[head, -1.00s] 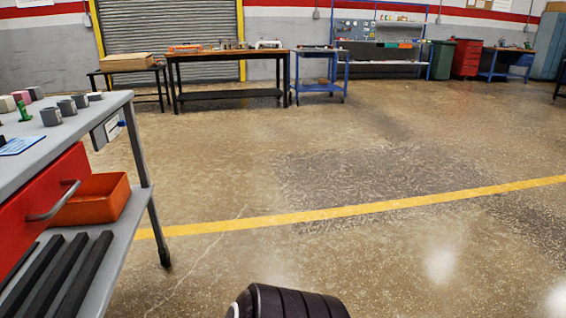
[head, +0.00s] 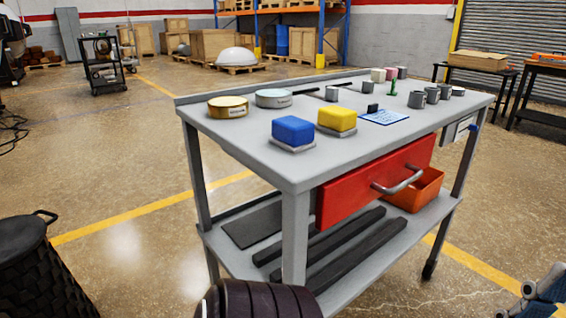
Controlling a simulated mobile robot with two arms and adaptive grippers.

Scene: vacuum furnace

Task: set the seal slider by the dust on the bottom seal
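No seal slider and no dusty bottom seal can be made out. On the grey workbench (head: 240,137) lies a blue printed card (head: 385,117) with a small dark block (head: 373,108) at its edge; whether this has to do with the slider I cannot tell. A small green item (head: 393,89) stands behind it, near several grey cups (head: 417,99). Neither gripper's fingers show. A blue and grey part at the lower right edge may be my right arm.
A blue block (head: 293,131), a yellow block (head: 338,120) and two round tins (head: 228,107) are on the bench. Below are a red drawer (head: 350,195) and an orange bin (head: 424,190). A black lidded basket (head: 35,268) stands at left. Floor beyond it is open.

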